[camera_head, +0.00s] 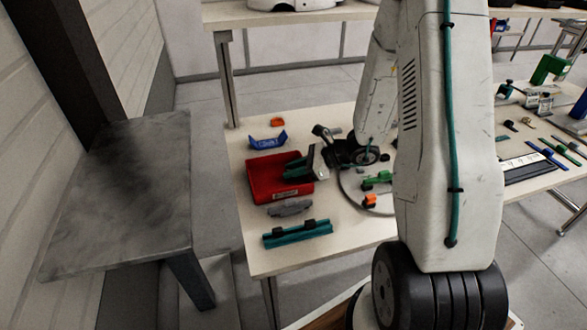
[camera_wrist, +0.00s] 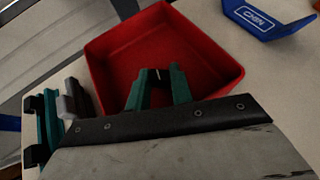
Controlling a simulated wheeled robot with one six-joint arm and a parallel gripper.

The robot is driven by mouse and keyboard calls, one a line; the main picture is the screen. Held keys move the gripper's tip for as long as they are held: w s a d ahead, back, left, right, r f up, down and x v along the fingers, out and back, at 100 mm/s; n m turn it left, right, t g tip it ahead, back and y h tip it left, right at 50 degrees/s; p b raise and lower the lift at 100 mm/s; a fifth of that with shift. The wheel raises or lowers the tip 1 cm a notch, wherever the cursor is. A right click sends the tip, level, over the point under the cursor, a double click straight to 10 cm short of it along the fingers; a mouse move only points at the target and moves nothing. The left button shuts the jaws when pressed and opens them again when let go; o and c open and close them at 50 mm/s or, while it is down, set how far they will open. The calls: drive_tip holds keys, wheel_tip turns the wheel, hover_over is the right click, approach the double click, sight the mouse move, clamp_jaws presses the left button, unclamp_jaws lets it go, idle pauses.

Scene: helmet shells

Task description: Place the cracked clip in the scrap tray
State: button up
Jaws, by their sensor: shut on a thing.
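The red scrap tray (camera_head: 262,185) lies on the left of the pale table in the head view, with a label on its front wall. It fills the upper middle of the wrist view (camera_wrist: 112,52). My gripper (camera_head: 292,170) is over the right part of this tray, its teal fingers pointing into it. In the wrist view my gripper (camera_wrist: 156,76) is shut on a small dark clip (camera_wrist: 150,74), mostly hidden between the fingertips. I cannot make out a crack on it. The visible tray floor looks empty.
A blue bracket (camera_head: 268,140) and an orange piece (camera_head: 277,122) lie behind the tray. A grey piece (camera_head: 290,208) and a teal rail (camera_head: 297,233) lie in front. A round plate (camera_head: 352,187) with green and orange parts is to the right, partly behind my arm.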

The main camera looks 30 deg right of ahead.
drive_tip(key=o, duration=0.7)
drive_tip(key=shift+f, duration=0.1)
